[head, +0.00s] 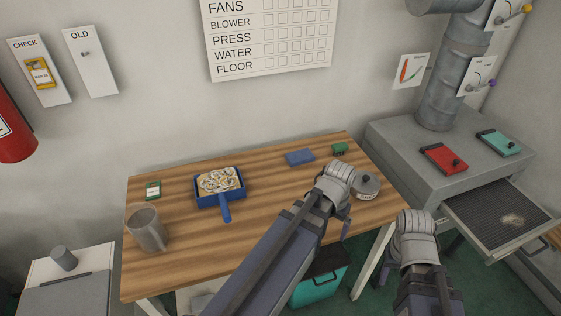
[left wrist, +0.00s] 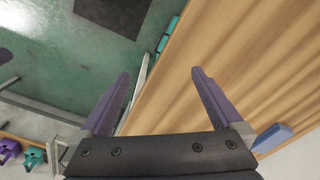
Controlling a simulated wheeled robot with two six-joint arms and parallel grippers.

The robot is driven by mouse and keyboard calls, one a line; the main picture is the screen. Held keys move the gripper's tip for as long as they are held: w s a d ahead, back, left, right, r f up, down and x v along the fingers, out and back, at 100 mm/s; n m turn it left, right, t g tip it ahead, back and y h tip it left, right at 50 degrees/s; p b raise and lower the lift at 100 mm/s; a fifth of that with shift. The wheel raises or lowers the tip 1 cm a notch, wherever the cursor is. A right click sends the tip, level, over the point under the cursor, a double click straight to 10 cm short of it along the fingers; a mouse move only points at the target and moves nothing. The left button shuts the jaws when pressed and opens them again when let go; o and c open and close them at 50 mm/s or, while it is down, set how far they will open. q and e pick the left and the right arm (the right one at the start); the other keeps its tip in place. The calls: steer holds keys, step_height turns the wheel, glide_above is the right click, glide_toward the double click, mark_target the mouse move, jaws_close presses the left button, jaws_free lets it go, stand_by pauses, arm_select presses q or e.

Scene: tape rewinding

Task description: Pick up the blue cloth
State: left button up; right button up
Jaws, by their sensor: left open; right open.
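The blue cloth (head: 300,157) lies flat near the back edge of the wooden table, right of its middle. My left gripper (head: 345,212) is over the right part of the table, nearer the front than the cloth and apart from it. In the left wrist view its two purple fingers (left wrist: 160,88) are spread with nothing between them. A blue shape (left wrist: 272,137) shows at the lower right there; I cannot tell whether it is the cloth. My right gripper (head: 415,228) is off the table's right front edge, apart from the cloth; its fingers are mostly hidden.
A grey cabinet (head: 400,135) stands right.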

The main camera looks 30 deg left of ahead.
arm_select(q)
steer(key=s+d+m+y, duration=0.1)
steer(key=s+d+m, duration=0.1)
steer(key=s+d, duration=0.3)
steer(key=d, duration=0.4)
steer(key=shift+s+g, duration=0.35)
steer(key=shift+g, duration=0.05)
